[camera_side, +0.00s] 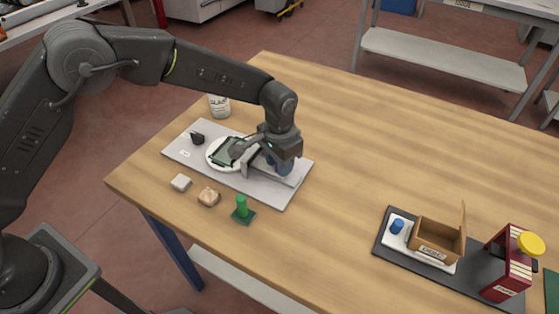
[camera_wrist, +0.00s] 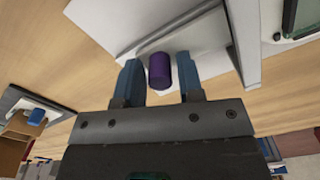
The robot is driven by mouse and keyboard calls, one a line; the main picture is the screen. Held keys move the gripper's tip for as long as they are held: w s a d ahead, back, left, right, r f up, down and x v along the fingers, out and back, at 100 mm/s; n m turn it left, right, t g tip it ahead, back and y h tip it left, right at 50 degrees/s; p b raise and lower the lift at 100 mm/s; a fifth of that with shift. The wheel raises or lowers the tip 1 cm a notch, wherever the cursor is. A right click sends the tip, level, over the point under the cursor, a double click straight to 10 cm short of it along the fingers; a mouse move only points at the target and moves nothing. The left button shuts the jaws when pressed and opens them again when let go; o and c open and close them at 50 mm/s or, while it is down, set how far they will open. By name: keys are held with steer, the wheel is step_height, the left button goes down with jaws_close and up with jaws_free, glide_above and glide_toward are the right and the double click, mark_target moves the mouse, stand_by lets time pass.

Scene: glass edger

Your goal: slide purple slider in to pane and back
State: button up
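The purple slider knob (camera_wrist: 160,71) stands between the two fingers of my gripper (camera_wrist: 158,80) in the wrist view, with a gap showing on both sides. My gripper (camera_side: 280,165) is open around the knob. In the side view the knob is hidden behind my gripper. A dark-framed pane (camera_side: 225,152) lies on a white round plate (camera_side: 213,163), left of my gripper on a grey board (camera_side: 265,196). In the wrist view the pane's edge (camera_wrist: 291,18) shows at the top right, beyond an upright grey plate (camera_wrist: 243,45).
A small black object (camera_side: 197,138) sits on the board's left. A white block (camera_side: 181,183), a light brown piece (camera_side: 209,197) and a green peg on a base (camera_side: 241,210) stand in front. A white cup (camera_side: 219,106) stands behind. A dark tray (camera_side: 380,241) with a cardboard box (camera_side: 437,241) is right.

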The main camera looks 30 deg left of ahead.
jaws_close()
steer(key=shift+a, duration=1.4)
steer(key=shift+o, duration=1.3)
jaws_free()
